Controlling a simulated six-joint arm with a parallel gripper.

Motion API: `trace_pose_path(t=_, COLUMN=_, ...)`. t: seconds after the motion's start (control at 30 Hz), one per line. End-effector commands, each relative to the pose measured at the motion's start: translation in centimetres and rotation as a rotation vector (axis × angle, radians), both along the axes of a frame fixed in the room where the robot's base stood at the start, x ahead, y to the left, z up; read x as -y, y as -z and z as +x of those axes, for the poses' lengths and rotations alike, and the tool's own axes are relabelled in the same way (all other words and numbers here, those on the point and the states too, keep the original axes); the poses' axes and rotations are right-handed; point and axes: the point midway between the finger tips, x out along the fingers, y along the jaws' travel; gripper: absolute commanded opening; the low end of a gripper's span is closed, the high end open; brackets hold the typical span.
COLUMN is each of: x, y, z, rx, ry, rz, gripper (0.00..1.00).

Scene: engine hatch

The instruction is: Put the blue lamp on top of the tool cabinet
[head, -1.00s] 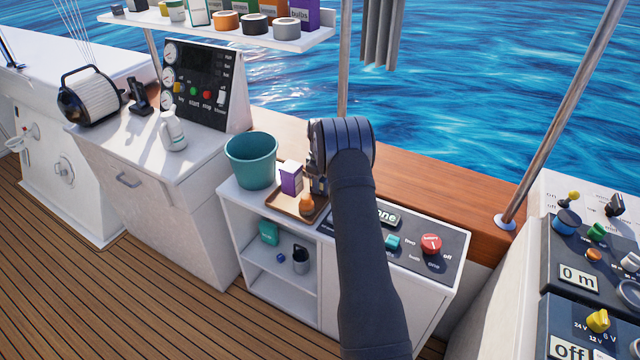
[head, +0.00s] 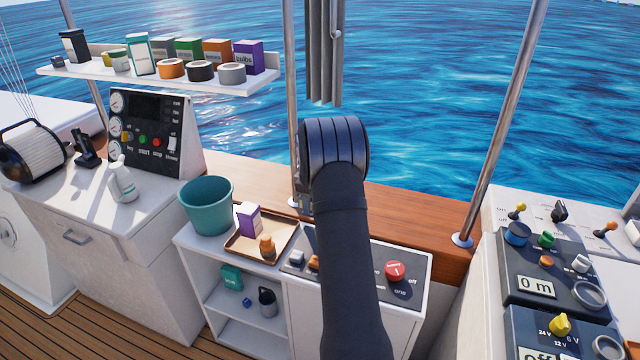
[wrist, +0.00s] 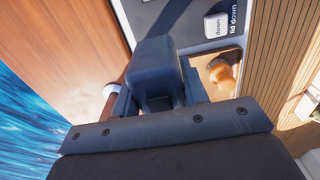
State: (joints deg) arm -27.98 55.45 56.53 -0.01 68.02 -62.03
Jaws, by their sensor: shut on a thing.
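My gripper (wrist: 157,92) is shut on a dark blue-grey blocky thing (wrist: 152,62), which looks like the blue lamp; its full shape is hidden. In the head view my own arm hides most of the gripper (head: 303,190), which is raised above the back of the switch panel, near the wooden ledge. No other blue lamp shows. A white cabinet with a drawer (head: 155,265) stands at left, and a white open-shelved unit (head: 218,318) stands in the middle. I cannot tell which is the tool cabinet.
A teal bucket (head: 206,207) and a tray (head: 287,232) with a purple-white box and an orange bottle stand on the shelved unit. A white bottle (head: 123,182) and gauge panel (head: 155,130) stand on the drawer cabinet. Its front top is clear. A loaded shelf (head: 200,88) hangs above.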

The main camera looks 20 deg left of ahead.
Motion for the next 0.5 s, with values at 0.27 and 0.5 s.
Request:
trace_pose_path(t=0.27, x=2.9, y=-0.1, z=0.3, rx=-0.001, ry=0.097, rz=-0.001, gripper=0.12)
trace_pose_path(t=0.5, x=13.4, y=1.1, z=0.0, rx=-0.002, ry=0.566, rz=-0.002, gripper=0.12)
